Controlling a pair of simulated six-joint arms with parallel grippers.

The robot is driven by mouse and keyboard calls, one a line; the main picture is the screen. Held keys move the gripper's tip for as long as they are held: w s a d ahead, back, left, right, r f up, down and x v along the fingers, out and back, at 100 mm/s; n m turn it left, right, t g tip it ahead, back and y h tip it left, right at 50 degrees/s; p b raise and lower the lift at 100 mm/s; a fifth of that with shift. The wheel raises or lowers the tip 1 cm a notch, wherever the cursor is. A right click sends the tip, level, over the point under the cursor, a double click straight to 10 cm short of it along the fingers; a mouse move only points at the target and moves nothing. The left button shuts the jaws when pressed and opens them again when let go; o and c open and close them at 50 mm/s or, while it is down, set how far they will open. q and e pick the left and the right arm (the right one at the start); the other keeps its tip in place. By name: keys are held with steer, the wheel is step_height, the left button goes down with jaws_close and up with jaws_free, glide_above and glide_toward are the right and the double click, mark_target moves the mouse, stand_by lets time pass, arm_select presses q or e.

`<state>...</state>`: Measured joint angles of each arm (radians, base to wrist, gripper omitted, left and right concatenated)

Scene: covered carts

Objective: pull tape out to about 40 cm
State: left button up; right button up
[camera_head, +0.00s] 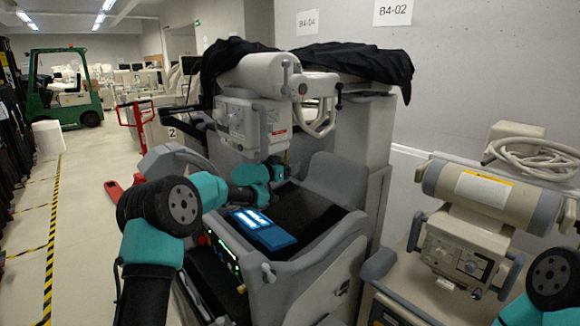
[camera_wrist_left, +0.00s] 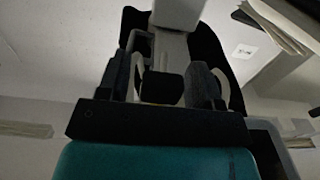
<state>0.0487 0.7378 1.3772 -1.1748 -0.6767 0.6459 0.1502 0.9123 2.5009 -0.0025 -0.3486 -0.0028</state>
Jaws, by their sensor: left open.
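The covered cart's pale tube head (camera_head: 250,118) hangs above the dark cart body, with a collimator box and knobs. My left gripper (camera_head: 284,166) is just below and to the right of that box. In the left wrist view the left gripper (camera_wrist_left: 164,68) has its two dark fingers apart, with a dark block (camera_wrist_left: 161,88) between them; I cannot tell whether they touch it. A tiny yellowish bit (camera_head: 286,157) shows just above the gripper; it is too small to identify as the tape. No pulled-out tape is discernible. My right gripper is out of view.
A black cover (camera_head: 350,63) drapes over the cart's top. A lit blue screen (camera_head: 264,229) lies below my left forearm. A second cart with a beige tube head (camera_head: 490,197) stands at right. A green forklift (camera_head: 64,90) is far left; the aisle floor (camera_head: 90,195) is open.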

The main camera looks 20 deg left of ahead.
arm_select(q)
steer(key=shift+w+d, duration=0.15)
steer(key=shift+w, duration=0.05)
steer(key=shift+c, duration=0.3)
jaws_close()
